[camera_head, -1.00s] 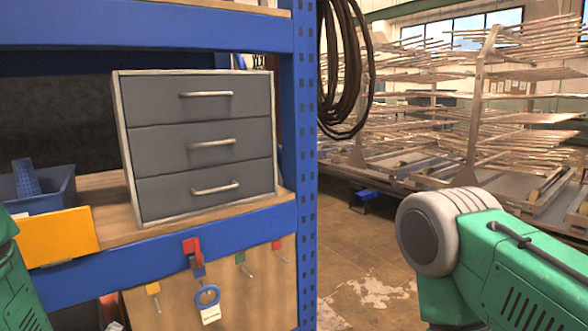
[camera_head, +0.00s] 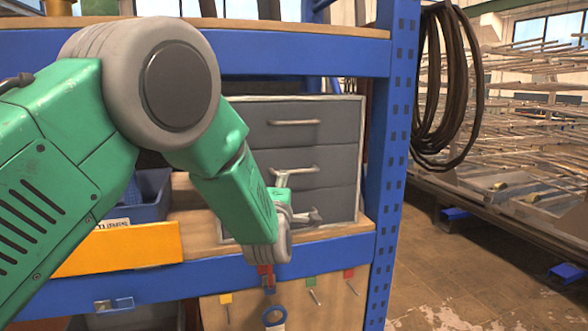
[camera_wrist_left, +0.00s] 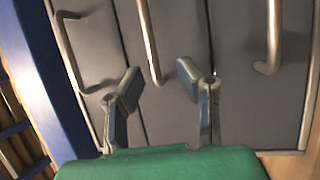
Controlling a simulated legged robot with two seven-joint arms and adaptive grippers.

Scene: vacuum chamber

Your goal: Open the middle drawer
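The grey cabinet (camera_head: 342,103) with three stacked drawers stands on the shelf, its left side hidden by my left arm. The middle drawer (camera_head: 335,174) looks shut; its silver bar handle (camera_head: 303,170) shows just above my gripper, partly covered by it. My left gripper (camera_head: 298,197) is in front of the drawers. In the left wrist view the drawers appear turned sideways, and the open fingers of my left gripper (camera_wrist_left: 160,85) stand on either side of the middle handle (camera_wrist_left: 149,42). I cannot tell whether they touch it. My right gripper is not in view.
A blue shelf post (camera_head: 390,150) stands right of the cabinet, with dark cables (camera_head: 440,90) hanging beside it. A blue bin (camera_head: 150,195) and a yellow-orange panel (camera_head: 125,247) are left of the cabinet. A blue beam (camera_head: 220,277) edges the shelf below.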

